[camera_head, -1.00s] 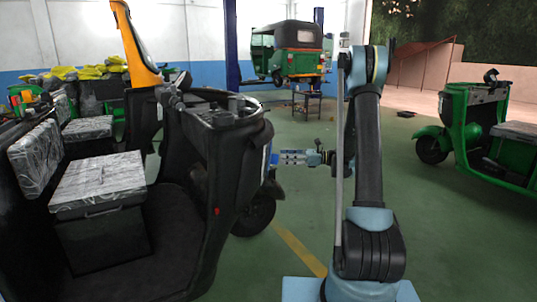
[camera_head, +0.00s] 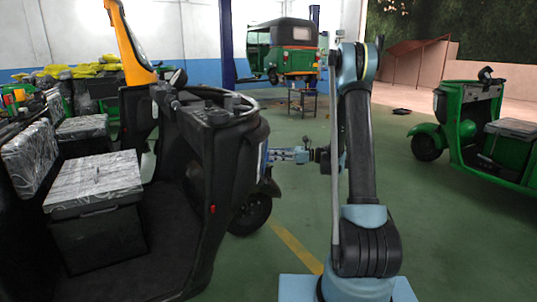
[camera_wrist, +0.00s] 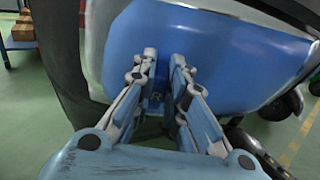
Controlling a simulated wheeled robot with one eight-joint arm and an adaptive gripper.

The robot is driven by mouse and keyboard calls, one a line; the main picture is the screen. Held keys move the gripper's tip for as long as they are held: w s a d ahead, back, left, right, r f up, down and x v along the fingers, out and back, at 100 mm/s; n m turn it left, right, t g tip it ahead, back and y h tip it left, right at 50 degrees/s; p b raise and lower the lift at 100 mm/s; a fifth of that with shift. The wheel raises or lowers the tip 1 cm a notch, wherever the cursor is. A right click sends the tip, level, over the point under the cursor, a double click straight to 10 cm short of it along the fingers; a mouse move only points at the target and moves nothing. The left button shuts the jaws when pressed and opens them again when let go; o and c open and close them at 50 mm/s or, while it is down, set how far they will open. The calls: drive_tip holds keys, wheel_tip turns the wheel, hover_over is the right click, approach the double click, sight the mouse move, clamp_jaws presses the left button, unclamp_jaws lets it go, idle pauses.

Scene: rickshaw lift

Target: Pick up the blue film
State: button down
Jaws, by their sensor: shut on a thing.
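The blue film (camera_wrist: 225,60) covers the curved front of the black rickshaw in the wrist view and fills much of the picture there. In the head view only a thin blue strip of it (camera_head: 263,158) shows at the rickshaw's front edge. My gripper (camera_wrist: 163,68) reaches against the film, and its fingers are shut on it. In the head view my gripper (camera_head: 272,155) points left and touches the rickshaw's front. The exact pinch at the fingertips is hard to make out.
The black rickshaw (camera_head: 228,150) stands close on the left, its front wheel (camera_head: 252,214) below my gripper. A green rickshaw (camera_head: 470,125) stands at the right. Another rickshaw (camera_head: 295,60) is raised at the back. Green floor (camera_head: 320,240) lies open between them.

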drive_tip(key=d+r, duration=0.4)
drive_tip(key=d, duration=0.6)
drive_tip(key=d+r, duration=0.4)
drive_tip(key=d, duration=0.7)
drive_tip(key=shift+w, duration=0.3)
